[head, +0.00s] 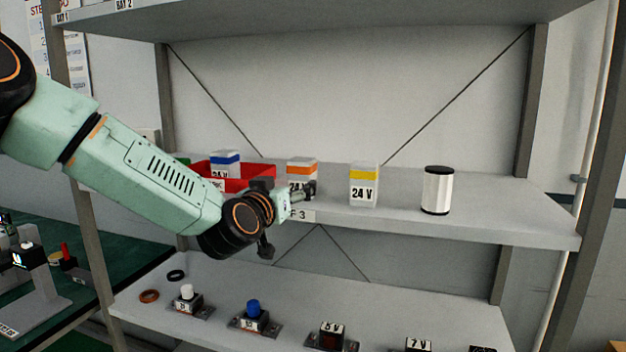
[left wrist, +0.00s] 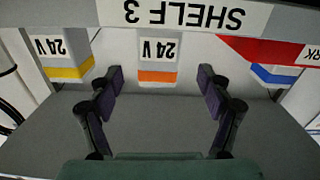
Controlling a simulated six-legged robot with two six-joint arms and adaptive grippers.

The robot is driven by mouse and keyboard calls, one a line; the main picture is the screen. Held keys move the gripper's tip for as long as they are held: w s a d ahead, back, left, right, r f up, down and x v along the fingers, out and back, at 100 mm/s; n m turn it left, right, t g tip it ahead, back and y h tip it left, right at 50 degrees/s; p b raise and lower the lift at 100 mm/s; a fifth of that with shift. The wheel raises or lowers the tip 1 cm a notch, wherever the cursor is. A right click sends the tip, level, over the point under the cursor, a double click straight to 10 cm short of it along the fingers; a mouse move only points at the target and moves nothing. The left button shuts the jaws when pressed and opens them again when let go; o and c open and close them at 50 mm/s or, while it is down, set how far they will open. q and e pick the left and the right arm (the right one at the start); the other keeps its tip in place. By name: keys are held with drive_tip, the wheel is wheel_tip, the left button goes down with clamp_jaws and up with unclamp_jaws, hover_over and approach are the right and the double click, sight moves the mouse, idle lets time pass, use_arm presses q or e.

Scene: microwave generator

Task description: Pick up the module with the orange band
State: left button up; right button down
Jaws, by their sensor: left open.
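The module with the orange band (head: 301,170) is a white block marked 24 V, standing upright on the middle shelf (head: 480,215) near its front edge. In the left wrist view, which is upside down, the orange-banded module (left wrist: 158,60) appears between the two spread fingers. My left gripper (head: 308,190) is open and empty in front of this module, and covers part of its lower right in the head view. The fingers (left wrist: 160,78) lie to either side of it in the picture; contact cannot be told. My right gripper is not in view.
A yellow-banded 24 V module (head: 364,185) stands to the right, then a white cylinder with black ends (head: 438,190). A red tray (head: 262,179) and a blue-banded module (head: 225,164) are on the left. The lower shelf holds rings and switches, including a blue-capped one (head: 253,310).

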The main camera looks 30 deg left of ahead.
sight(298, 178)
use_arm(q)
drive_tip(key=shift+w+a+r+m, duration=0.1)
drive_tip(key=shift+w+a+m, duration=0.05)
drive_tip(key=shift+a+m, duration=0.15)
drive_tip(key=shift+w+a+r, duration=0.1)
drive_tip(key=shift+w+a, duration=0.1)
drive_tip(key=shift+w, duration=0.95)
drive_tip(key=p+x, duration=0.1)
drive_tip(key=x, duration=0.3)
drive_tip(key=shift+w+d+r+p, duration=0.1)
drive_tip(key=shift+d+r+p, duration=0.1)
drive_tip(key=shift+p, duration=0.15)
drive_tip(key=shift+w, duration=0.5)
drive_tip(key=c, duration=1.4)
